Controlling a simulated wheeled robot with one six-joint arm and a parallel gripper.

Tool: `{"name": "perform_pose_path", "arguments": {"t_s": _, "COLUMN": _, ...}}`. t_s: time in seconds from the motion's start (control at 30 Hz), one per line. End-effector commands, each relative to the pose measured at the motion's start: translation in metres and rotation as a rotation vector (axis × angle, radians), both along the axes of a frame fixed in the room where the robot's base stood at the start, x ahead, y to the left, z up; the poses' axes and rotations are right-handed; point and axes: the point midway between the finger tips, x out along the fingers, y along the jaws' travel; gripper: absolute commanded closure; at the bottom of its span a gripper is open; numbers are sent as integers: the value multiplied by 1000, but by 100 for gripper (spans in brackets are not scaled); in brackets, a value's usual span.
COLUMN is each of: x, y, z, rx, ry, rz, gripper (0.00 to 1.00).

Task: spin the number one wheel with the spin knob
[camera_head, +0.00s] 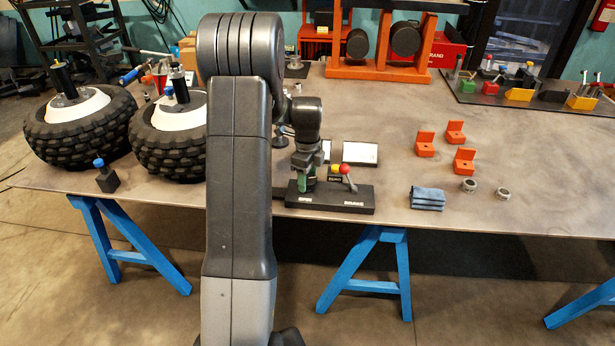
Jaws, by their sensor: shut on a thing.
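Two knobbly black tyres with white hubs lie on the left of the table, one at the far left (80,125) and one beside my arm (170,140). I cannot read which is number one. A black control base (340,205) marked SPIN and BRAKE sits at the table's front edge. My gripper (303,184) points down over its SPIN side, shut on what seems to be the spin knob there; the fingers and my wrist hide most of it. A red ball lever (345,169) and a yellow part (335,168) stand on the BRAKE side.
A folded blue cloth (427,198), orange brackets (464,160) and two metal rings (469,184) lie right of the base. An orange rack (382,72) stands behind. My arm hides part of the table.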

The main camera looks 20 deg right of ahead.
Motion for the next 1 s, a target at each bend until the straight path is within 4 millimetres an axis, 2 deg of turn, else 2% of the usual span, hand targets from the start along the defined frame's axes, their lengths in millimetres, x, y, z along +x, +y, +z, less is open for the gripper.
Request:
{"name": "perform_pose_path", "arguments": {"t_s": 0.6, "x": 1, "y": -1, "z": 2, "rx": -2, "ry": -3, "rz": -41, "gripper": 70}}
{"name": "perform_pose_path", "arguments": {"t_s": 0.63, "x": 1, "y": -1, "z": 2, "rx": -2, "ry": -3, "rz": -41, "gripper": 43}}
{"name": "perform_pose_path", "arguments": {"t_s": 0.73, "x": 1, "y": 0, "z": 1, "rx": -2, "ry": -3, "rz": -40, "gripper": 25}}
{"name": "perform_pose_path", "arguments": {"t_s": 1.0, "x": 0, "y": 0, "z": 1, "rx": -1, "ry": -1, "rz": -40, "gripper": 25}}
